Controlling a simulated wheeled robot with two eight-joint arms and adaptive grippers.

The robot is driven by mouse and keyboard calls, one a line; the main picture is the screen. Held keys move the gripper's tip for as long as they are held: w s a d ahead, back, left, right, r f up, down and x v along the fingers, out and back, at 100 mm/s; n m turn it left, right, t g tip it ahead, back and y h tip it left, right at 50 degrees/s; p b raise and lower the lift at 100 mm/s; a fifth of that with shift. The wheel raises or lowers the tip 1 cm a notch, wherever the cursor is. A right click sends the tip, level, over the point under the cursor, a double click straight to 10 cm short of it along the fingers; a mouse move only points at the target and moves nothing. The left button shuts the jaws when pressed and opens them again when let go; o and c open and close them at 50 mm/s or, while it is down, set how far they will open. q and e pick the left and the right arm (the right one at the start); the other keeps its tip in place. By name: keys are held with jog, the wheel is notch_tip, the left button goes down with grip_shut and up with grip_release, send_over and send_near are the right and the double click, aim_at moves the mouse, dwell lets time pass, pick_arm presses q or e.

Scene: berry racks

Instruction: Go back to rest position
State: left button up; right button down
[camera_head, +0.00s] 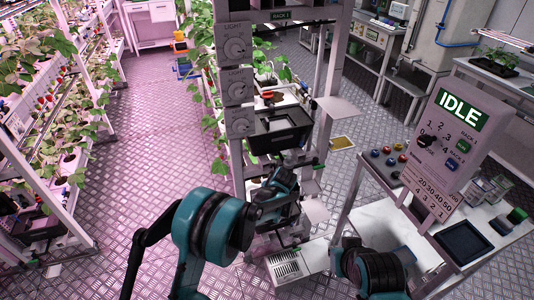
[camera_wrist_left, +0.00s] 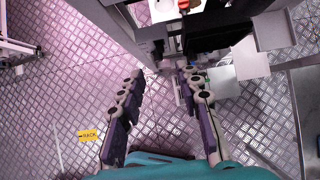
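My left arm comes in from the left in the head view, and its gripper (camera_head: 308,203) is in front of the lower part of the rack labelled RACK 1 (camera_head: 333,75). In the left wrist view the two fingers of this gripper (camera_wrist_left: 163,76) are well apart, with nothing seen between them but floor and the rack's lower parts. A black tray (camera_head: 280,133) is on the rack above the gripper; dark tray parts also show ahead of the fingers in the wrist view (camera_wrist_left: 218,32). A teal and black part of my right arm shows at the bottom right; its gripper is not visible.
A control panel (camera_head: 455,135) reading IDLE stands on a white cart (camera_head: 395,225) at right. A white slotted box (camera_head: 297,262) is low by the rack. Plant racks (camera_head: 62,160) line the left. The metal floor (camera_head: 150,140) between is open.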

pick_arm(q)
jog(key=s+a+r+n+h, duration=0.1)
jog(key=s+a+r+n, duration=1.4)
jog(key=r, duration=0.3)
jog(key=s+a+n, duration=0.2)
jog(key=s+n, duration=0.6)
jog(key=s, duration=0.1)
jog(key=s+a+n+t+h, duration=0.1)
jog(key=s+a+n, duration=0.1)
jog(key=s+n, duration=0.7)
jog(key=shift+s+a+f, duration=0.3)
jog(key=shift+s+f, duration=0.15)
jog(key=shift+s, duration=0.2)
jog(key=shift+o, duration=0.4)
